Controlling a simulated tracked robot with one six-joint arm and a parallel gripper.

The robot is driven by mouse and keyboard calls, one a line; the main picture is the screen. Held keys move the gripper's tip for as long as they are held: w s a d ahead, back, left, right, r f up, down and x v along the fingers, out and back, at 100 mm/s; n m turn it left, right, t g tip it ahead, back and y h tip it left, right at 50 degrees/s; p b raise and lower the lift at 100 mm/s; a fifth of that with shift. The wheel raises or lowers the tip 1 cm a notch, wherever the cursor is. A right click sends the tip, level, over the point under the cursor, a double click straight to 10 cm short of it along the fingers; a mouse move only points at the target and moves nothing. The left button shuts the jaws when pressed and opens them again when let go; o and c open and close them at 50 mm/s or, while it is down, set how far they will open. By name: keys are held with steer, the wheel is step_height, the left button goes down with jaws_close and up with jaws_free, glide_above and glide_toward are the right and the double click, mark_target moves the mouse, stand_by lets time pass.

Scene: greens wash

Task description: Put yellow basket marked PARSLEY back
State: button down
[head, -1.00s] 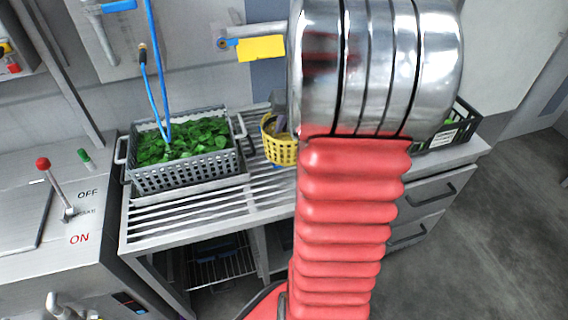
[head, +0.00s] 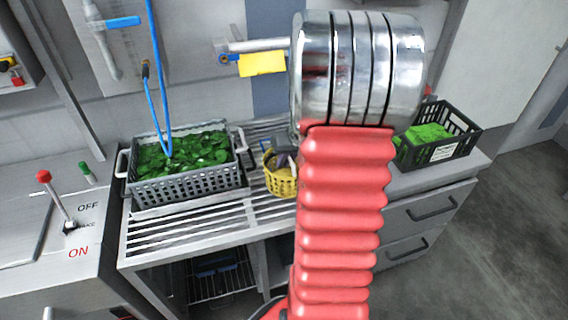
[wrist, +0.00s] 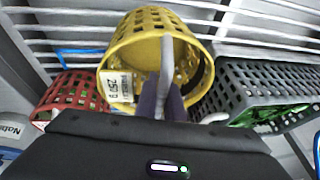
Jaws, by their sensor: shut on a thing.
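The yellow basket (head: 281,184) is a small perforated tub over the slatted rack, just right of the grey basket and partly hidden by my arm. In the wrist view the yellow basket (wrist: 132,35) fills the middle, with a white label on its side; the print is too small to read surely. My gripper (wrist: 165,88) is shut on its grey handle, with purple finger pads at the rim. In the head view the gripper (head: 285,160) shows only in part beside my red arm. I cannot tell whether the basket touches the slats.
A grey basket (head: 188,186) of leaves stands left, under blue hoses (head: 156,80); it borders the yellow basket in the wrist view (wrist: 262,85). A red basket (wrist: 72,92) is close on the other side. A black crate (head: 462,143) of greens stands right. Front slats (head: 190,235) are clear.

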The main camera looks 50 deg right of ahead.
steer(key=shift+f, duration=0.55)
steer(key=c, duration=1.9)
jaws_free()
steer(key=shift+o, duration=0.2)
steer(key=shift+r, duration=0.1)
steer(key=v, duration=1.1)
steer(key=shift+s+r, duration=0.2)
steer(key=shift+r, duration=0.15)
